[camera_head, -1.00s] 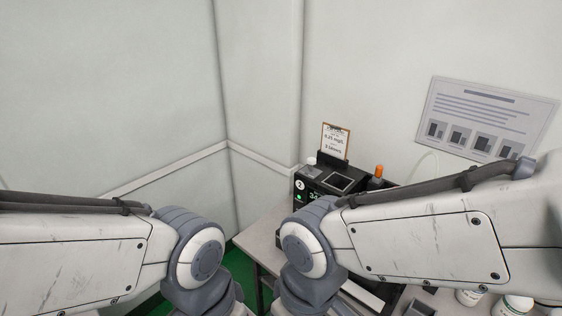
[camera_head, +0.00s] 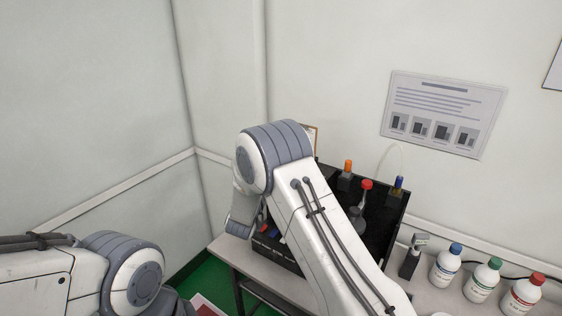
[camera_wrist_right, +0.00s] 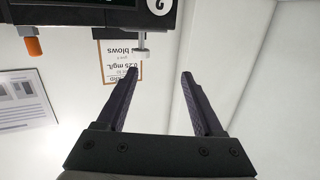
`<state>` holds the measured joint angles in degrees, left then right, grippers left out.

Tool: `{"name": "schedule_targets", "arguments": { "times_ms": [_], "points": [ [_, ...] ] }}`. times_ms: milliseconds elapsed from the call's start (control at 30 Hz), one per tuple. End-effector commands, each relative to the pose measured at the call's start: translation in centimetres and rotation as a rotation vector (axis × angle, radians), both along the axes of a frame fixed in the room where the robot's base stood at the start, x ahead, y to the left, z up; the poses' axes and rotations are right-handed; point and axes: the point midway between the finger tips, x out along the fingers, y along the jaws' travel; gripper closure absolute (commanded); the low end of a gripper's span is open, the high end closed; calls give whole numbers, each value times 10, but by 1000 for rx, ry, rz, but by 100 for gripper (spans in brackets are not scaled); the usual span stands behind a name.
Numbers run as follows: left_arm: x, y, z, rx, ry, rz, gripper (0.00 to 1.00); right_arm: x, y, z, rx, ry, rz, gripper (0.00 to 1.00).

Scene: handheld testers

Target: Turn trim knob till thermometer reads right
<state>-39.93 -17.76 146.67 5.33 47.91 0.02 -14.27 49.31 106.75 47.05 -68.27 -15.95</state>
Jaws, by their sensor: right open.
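The black tester case (camera_head: 385,215) stands on the bench in the head view, its front left part hidden behind my right arm. I see no thermometer or reading. My left gripper is out of view; only its arm shows at lower left.
A clipboard card (camera_wrist_right: 121,62) stands behind the tester. Orange-, red- and blue-topped parts rise from the case, the red one (camera_head: 366,185) in the middle.

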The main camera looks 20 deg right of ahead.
Motion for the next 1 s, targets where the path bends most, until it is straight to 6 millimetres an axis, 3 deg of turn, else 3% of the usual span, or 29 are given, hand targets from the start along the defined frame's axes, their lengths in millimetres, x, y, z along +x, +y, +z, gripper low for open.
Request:
{"name": "schedule_targets", "arguments": {
  "times_ms": [100,267,600,800,1000],
  "points": [
    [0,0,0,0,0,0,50,-2,-22,-4,-50,-43,-74,31],
    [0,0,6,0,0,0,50,7,-36,-2,-65,-60,-99,31],
    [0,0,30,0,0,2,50,58,-70,-1,-64,-58,-96,31],
    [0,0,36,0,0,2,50,77,-82,-3,-63,-57,-94,31],
    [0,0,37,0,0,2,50,83,-85,-4,-63,-56,-92,31]
  ]
}}
